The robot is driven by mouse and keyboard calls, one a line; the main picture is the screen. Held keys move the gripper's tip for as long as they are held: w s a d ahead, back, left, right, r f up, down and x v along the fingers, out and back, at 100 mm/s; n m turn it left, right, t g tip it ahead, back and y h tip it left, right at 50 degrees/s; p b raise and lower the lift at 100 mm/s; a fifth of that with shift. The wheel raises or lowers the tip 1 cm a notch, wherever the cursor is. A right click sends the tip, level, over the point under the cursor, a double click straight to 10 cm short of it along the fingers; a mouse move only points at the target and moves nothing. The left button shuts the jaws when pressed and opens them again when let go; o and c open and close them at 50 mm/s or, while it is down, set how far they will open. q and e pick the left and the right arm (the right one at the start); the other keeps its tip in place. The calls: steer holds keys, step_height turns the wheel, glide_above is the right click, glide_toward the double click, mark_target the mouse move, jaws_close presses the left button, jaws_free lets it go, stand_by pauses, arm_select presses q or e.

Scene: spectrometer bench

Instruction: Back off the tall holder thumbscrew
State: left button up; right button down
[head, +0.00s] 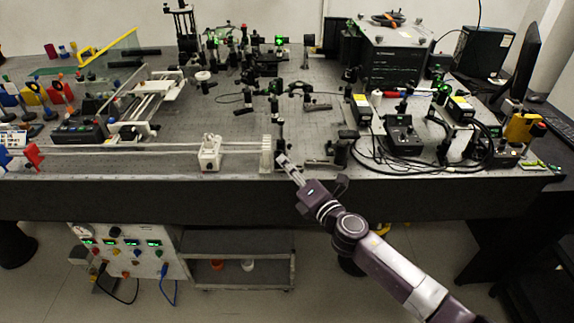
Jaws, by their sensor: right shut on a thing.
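My right gripper (284,161) reaches up from the lower right to the front edge of the bench. Its fingertips are shut at the lower part of a slim black upright holder (279,132), which appears to be the tall holder. The thumbscrew is too small to make out and is covered by the fingertips; the gripper appears shut on it. The holder stands upright. My left gripper is not in view.
A white block-like mount (210,152) and a pale rail stand left of the gripper. Black mounts (341,150) stand close on its right. Cables and a black control box (404,138) lie further right. The optical bench (225,125) has bare room behind the white mount.

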steer(key=shift+f+n, duration=0.15)
steer(key=shift+n, duration=0.75)
steer(key=c, duration=2)
jaws_free()
steer(key=shift+o, duration=0.2)
steer(key=v, duration=1.2)
